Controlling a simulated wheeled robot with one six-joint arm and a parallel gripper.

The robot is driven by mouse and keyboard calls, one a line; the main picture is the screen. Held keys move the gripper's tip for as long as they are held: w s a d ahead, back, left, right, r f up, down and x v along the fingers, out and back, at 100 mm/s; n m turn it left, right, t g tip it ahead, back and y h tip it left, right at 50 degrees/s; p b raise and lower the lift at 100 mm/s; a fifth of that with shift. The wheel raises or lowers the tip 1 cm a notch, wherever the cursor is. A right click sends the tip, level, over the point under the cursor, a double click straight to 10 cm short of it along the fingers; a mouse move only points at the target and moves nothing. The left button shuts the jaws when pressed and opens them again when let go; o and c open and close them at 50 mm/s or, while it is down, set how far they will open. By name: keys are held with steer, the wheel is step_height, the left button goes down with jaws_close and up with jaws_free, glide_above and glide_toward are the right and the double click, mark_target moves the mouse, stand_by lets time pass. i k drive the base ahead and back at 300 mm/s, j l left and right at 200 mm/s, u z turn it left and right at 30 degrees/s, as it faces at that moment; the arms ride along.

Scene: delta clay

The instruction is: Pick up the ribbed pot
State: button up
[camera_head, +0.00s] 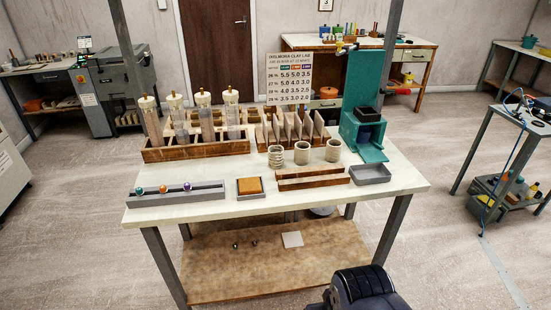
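The ribbed pot (276,158) is small and pale, with horizontal ridges. It stands upright on the table, leftmost in a row of three pots, behind a low wooden block. A smoother pale pot (301,153) stands just to its right, and another pale pot (333,151) stands further right. The ribbed pot's lowest part is close to the block's back edge. A dark rounded part of my own body shows at the bottom edge of the view. My gripper's fingers are not in view.
Behind the pots are a wooden rack with upright slats (290,129) and a wooden tray (196,150) holding tall clear tubes. A teal press (362,120) stands to the right. A grey tray (370,174), an orange sponge (250,186) and a marble rail (178,194) lie nearer the front.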

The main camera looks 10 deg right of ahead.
mark_target(273, 163)
steer(key=i+j+z, duration=0.5)
steer(key=j+z, duration=0.25)
steer(key=i+j+z, duration=0.2)
steer(key=j+z, duration=0.2)
